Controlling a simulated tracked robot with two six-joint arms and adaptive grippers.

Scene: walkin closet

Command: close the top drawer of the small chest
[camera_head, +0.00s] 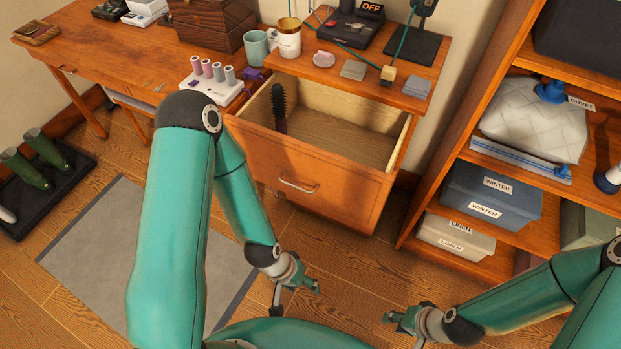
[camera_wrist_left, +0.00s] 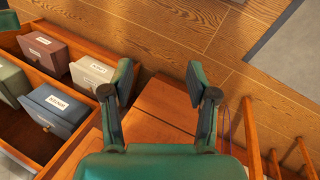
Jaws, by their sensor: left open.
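The small chest (camera_head: 300,193) stands in the middle of the head view, right of the desk. Its top drawer (camera_head: 310,172) is pulled well out, showing a pale, mostly empty inside. A dark hairbrush (camera_head: 279,107) stands against the drawer's left side. My left gripper (camera_head: 306,278) is open and empty, in front of and below the drawer front, apart from it. In the left wrist view its fingers (camera_wrist_left: 160,85) are spread, with brown wood panels (camera_wrist_left: 160,108) beyond. My right gripper (camera_head: 404,313) is open and empty, farther right and lower.
A shelf unit with boxes (camera_head: 488,195) stands close on the right. A grey rug (camera_head: 110,250) lies on the floor at left.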

